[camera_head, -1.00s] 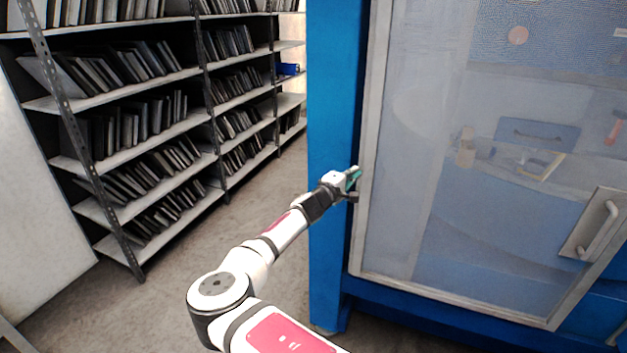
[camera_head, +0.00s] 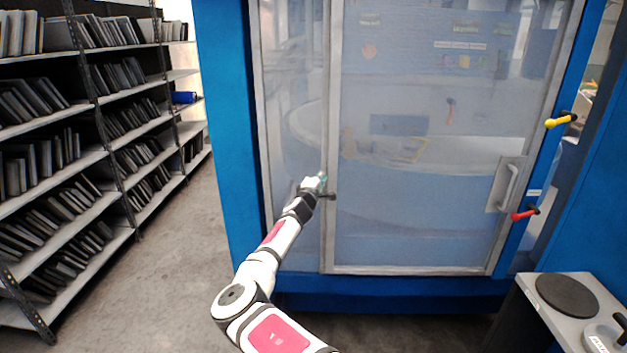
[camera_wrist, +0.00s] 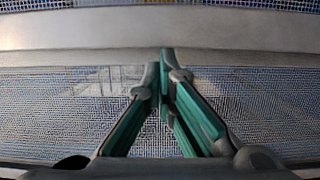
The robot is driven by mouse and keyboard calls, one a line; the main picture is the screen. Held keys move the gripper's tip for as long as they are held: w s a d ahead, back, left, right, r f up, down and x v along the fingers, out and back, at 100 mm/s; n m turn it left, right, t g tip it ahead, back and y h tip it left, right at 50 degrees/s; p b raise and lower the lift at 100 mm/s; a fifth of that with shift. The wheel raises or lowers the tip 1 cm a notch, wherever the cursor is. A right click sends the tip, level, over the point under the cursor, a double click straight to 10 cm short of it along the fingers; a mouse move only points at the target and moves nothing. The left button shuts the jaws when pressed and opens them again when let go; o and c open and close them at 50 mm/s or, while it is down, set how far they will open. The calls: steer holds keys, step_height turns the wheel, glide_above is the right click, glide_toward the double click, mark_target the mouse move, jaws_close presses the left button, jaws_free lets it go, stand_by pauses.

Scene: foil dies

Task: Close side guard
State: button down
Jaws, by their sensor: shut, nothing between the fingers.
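The side guard (camera_head: 420,271) is a grey-framed, see-through mesh door on a blue machine, with a grip handle (camera_head: 511,188) near its right edge. Its left frame bar stands well right of the blue left post, with a see-through strip between them. Its right edge is close to the blue right post; I cannot tell if it touches. My gripper (camera_head: 324,184) is shut and empty at the left frame bar, about mid-height. In the wrist view, the teal-padded fingers (camera_wrist: 166,62) meet at the tips before a grey bar (camera_wrist: 90,56) and mesh; contact is unclear.
A yellow-handled lever (camera_head: 560,121) and a red-handled one (camera_head: 524,214) sit on the right post. A grey bench (camera_head: 566,325) with a dark disc stands at lower right. Shelves (camera_head: 90,160) of dark plates line the left, with open floor (camera_head: 175,270) between.

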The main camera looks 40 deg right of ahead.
steer(key=shift+s+d, duration=0.2)
steer(key=shift+a, duration=0.1)
steer(key=v, duration=1.2)
steer(key=shift+w, duration=0.1)
